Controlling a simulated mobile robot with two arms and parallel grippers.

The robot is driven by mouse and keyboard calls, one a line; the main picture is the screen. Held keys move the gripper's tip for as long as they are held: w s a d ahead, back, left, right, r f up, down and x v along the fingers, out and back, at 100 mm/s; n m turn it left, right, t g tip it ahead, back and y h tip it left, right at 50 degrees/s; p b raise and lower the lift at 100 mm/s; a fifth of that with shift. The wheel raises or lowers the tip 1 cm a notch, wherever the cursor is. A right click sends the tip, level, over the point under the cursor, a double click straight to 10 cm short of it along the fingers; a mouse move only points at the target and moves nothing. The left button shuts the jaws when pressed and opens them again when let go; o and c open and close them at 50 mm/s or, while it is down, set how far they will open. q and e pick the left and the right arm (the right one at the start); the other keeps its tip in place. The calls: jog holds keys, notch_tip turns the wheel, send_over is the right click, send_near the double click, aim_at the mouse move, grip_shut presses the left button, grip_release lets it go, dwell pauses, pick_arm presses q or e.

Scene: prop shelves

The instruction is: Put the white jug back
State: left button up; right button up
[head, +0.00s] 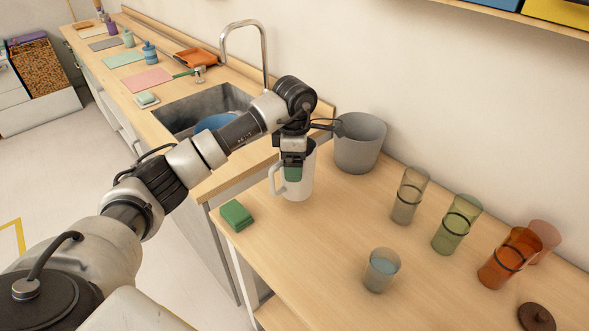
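The white jug (303,186) stands upright on the wooden counter near its left end, with its handle on the left. My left gripper (292,168) points down at the jug and covers part of its rim and upper body. A small green patch shows at the fingertips, against the jug; I cannot tell whether it is part of the gripper or a separate thing. Whether the fingers are closed on the jug is hidden. My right gripper is not in view.
A grey bin (360,143) stands close behind the jug. A green sponge (237,215) lies at the counter's left edge. Several tumblers, including a clear one (382,270) and a green one (457,226), stand to the right. A sink (190,108) lies beyond. The middle counter is clear.

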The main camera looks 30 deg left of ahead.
pick_arm(q)
notch_tip(320, 180, down, 3)
jog(key=shift+f+p, duration=0.15)
jog(key=shift+p, duration=0.35)
jog(key=shift+f, duration=0.2)
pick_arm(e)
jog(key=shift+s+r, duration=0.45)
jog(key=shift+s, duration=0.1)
pick_arm(q)
jog(key=shift+f, duration=0.1)
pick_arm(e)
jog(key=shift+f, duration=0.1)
pick_arm(q)
jog(key=o, duration=1)
jog(key=shift+c, duration=0.2)
jog(key=shift+d+r, duration=0.1)
jog(key=shift+r, duration=0.5)
notch_tip(320, 180, up, 11)
jog(key=b, duration=0.2)
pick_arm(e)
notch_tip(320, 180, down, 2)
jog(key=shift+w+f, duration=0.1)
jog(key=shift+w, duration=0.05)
pick_arm(q)
jog(key=shift+s, duration=0.1)
